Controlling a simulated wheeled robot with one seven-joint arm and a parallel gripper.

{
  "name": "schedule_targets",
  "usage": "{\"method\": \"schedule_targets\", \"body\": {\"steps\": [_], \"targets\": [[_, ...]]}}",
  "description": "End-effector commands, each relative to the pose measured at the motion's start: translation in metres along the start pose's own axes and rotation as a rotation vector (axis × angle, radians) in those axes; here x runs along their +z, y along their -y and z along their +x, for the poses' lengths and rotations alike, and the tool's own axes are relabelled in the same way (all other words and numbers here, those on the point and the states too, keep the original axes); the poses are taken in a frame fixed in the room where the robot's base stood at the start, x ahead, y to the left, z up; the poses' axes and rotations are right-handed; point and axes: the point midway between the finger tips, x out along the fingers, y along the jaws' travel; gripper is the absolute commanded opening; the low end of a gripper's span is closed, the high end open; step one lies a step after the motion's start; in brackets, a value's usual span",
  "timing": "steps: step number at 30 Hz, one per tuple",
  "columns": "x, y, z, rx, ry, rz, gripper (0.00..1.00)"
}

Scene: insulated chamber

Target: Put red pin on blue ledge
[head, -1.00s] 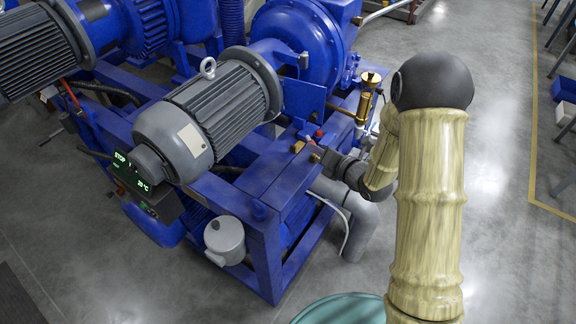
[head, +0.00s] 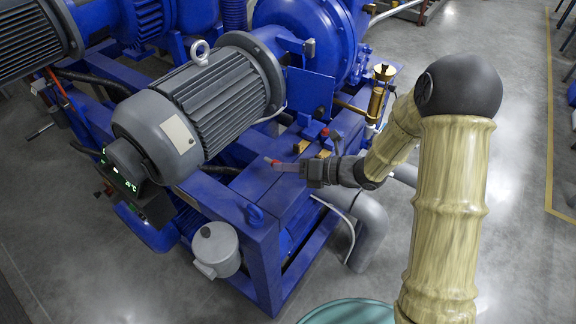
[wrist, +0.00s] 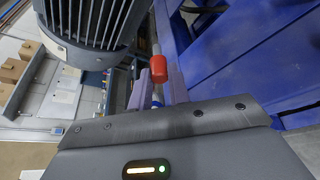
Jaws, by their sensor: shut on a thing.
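The red pin shows in the wrist view as a red cap (wrist: 157,69) on a thin grey shaft, between the two fingers of my gripper (wrist: 155,88). In the head view its red end (head: 270,160) sticks out left of my gripper (head: 290,167). My gripper is shut on the pin and holds it over the blue frame, near the grey motor. The blue ledge looks to be the flat top of the blue frame beam (head: 243,192) below and left of the gripper. I cannot tell the exact gap between pin and ledge.
The ribbed grey motor (head: 205,105) stands close left of the gripper and also fills the upper left of the wrist view (wrist: 95,20). Brass blocks (head: 300,146) and a brass cylinder (head: 377,100) sit behind. A grey canister (head: 217,248) hangs at the frame's front.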

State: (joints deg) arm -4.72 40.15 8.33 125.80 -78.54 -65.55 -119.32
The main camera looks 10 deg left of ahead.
Motion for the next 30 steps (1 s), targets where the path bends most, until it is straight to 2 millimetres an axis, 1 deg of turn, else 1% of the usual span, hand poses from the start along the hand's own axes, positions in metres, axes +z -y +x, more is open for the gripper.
{"method": "schedule_targets", "body": {"steps": [21,30], "targets": [[-0.04,0.047,0.014,-0.004,0.006,0.003,0.0],[-0.044,0.051,0.016,-0.005,0.006,0.002,0.0]]}}
